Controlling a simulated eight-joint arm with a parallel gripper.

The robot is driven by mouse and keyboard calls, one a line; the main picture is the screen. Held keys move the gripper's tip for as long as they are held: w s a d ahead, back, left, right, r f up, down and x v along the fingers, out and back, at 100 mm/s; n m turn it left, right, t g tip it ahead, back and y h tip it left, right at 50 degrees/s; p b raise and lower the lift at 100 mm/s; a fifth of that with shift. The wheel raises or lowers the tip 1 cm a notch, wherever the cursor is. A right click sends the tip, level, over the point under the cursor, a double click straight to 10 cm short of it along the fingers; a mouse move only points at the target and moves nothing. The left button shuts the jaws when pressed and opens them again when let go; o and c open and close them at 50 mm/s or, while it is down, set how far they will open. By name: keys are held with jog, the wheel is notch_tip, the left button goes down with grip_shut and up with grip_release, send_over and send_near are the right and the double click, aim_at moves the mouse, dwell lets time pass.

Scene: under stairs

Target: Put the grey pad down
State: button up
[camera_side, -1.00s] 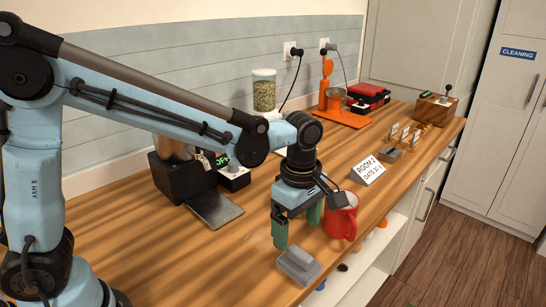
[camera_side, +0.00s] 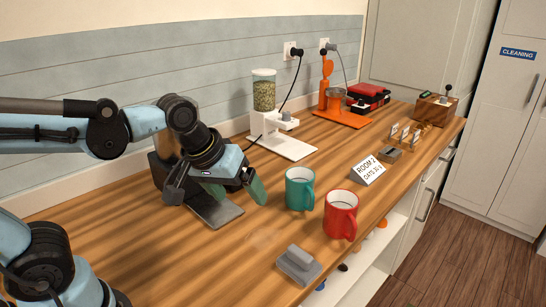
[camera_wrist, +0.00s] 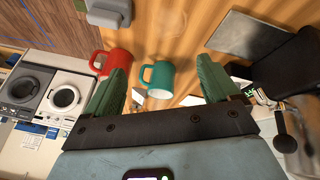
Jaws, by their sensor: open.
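The grey pad (camera_side: 299,262), a flat block with a raised grip on top, lies on the wooden counter near its front edge. Nothing holds it. My gripper (camera_side: 218,192) is tilted above the counter, left of the teal mug and well behind and left of the pad. Its green fingers are spread and empty; one is partly hidden in the side view. In the wrist view my gripper (camera_wrist: 162,68) also shows open, with the mugs beyond its fingers.
A teal mug (camera_side: 299,189) and a red mug (camera_side: 340,214) stand behind the pad. A dark flat plate (camera_side: 222,212) lies below my gripper. A white grinder (camera_side: 290,145) and a ROOM 2 sign (camera_side: 367,171) stand farther back. Bare counter lies left of the pad.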

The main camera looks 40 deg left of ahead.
jog(key=a+m, duration=0.1)
jog(key=s+m+t, duration=0.1)
jog(key=m, duration=0.1)
jog(key=s+a+f+m+t, duration=0.1)
jog(key=shift+s+a+m, duration=0.1)
jog(key=shift+a+m, duration=0.2)
jog(key=shift+m, duration=0.1)
jog(key=shift+o, duration=0.4)
jog(key=shift+o, duration=0.7)
jog(key=g, duration=0.7)
send_over(300, 252)
jog(key=f, duration=0.7)
jog(key=shift+w+d+f, duration=0.15)
jog(key=shift+w+f, duration=0.05)
jog(key=shift+w, duration=0.05)
jog(key=shift+s+f, duration=0.2)
jog(key=shift+f, duration=2.6)
